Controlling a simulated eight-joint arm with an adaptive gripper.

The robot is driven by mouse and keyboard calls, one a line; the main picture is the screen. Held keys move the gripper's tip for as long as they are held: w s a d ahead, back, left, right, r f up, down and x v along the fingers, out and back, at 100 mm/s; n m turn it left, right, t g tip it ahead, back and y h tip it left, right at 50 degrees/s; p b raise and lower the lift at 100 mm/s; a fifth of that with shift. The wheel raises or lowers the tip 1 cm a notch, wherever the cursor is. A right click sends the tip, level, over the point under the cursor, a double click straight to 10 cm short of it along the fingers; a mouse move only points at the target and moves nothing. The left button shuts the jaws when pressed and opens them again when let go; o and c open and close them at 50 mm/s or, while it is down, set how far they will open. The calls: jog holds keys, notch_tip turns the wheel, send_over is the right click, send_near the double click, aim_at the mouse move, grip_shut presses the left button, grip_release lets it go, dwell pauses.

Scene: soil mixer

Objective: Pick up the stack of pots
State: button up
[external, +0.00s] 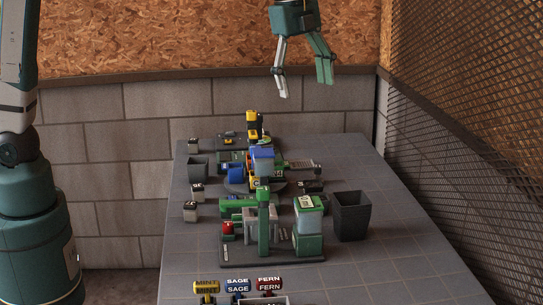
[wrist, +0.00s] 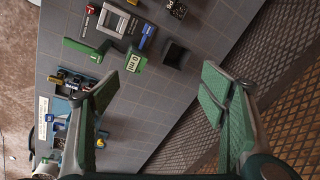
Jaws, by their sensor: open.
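A dark grey square tapered pot (external: 352,220) stands upright on the right side of the table, open at the top. I cannot tell how many pots are nested in it. In the wrist view a dark pot (wrist: 176,55) shows from above, between and beyond my fingers. A smaller grey pot (external: 198,167) stands at the far left of the table. My gripper (external: 304,88) is open and empty, high above the back of the table. In the wrist view its two fingers (wrist: 157,95) are spread wide, with nothing between them.
A green machine (external: 264,225) and a green-and-clear dispenser (external: 308,222) stand just left of the dark pot. Yellow, blue and red labelled items (external: 238,288) sit at the front edge. The table (external: 400,255) is clear right of the pot, and a mesh wall (external: 450,160) runs alongside.

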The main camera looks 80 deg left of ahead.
aim_at(351, 198)
jog(key=w+d+f+m+g+p, duration=0.1)
jog(key=w+f+m, duration=0.1)
jog(key=w+f, duration=0.3)
jog(key=w+f+m+g+p, duration=0.1)
jog(key=w+f+m, duration=0.1)
jog(key=w, duration=0.5)
jog(key=shift+m, duration=0.3)
jog(key=f, duration=1.5)
jog(key=w+f, duration=0.1)
jog(key=f, duration=0.7)
jog(key=shift+d+f, duration=0.25)
jog(key=shift+f, duration=0.1)
jog(key=shift+f+b, duration=0.45)
jog(key=shift+f, duration=0.85)
jog(key=shift+w+f+b, duration=0.2)
jog(key=shift+f+b, duration=0.35)
jog(key=shift+f, duration=2.05)
jog(key=shift+f, duration=0.25)
